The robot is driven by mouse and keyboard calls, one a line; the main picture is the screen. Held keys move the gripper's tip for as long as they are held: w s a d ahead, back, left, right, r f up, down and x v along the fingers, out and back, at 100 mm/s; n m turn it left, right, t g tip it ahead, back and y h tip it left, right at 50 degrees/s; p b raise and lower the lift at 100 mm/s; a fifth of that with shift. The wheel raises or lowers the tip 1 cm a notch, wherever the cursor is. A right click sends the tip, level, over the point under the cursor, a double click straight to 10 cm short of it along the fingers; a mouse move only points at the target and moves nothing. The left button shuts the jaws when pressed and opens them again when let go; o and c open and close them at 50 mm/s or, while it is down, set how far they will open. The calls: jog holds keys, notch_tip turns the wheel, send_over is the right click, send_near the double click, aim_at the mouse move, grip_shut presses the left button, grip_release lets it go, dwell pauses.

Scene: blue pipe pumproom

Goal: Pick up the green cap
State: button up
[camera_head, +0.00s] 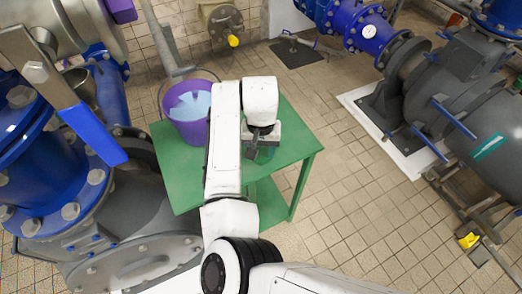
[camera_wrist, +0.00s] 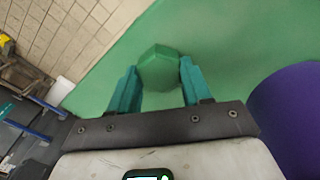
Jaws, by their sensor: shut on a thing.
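The green cap (camera_wrist: 160,67) shows in the wrist view as a faceted green piece between the two teal fingers of my gripper (camera_wrist: 157,82). The fingers touch its sides, one on the left and one on the right, and are shut on it. The green table top (camera_wrist: 215,35) lies beneath it; I cannot tell whether the cap rests on the table or is just above it. In the head view my gripper (camera_head: 262,152) is over the right part of the green table (camera_head: 291,150), and the cap is mostly hidden below it.
A purple bucket (camera_head: 190,128) with light blue contents stands on the table left of my arm; it also shows in the wrist view (camera_wrist: 290,115). Large blue pipes and valves (camera_head: 40,135) crowd the left. A grey pump (camera_head: 475,105) stands at right. Tiled floor (camera_head: 350,195) is clear right of the table.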

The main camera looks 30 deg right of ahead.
jog(key=shift+r, duration=0.6)
jog(key=s+r+p, duration=0.7)
jog(key=s+r, duration=0.7)
jog(key=r, duration=0.3)
jog(key=shift+d+r, duration=0.35)
jog(key=shift+d, duration=0.1)
jog(key=shift+f, duration=0.1)
dwell(0.7)
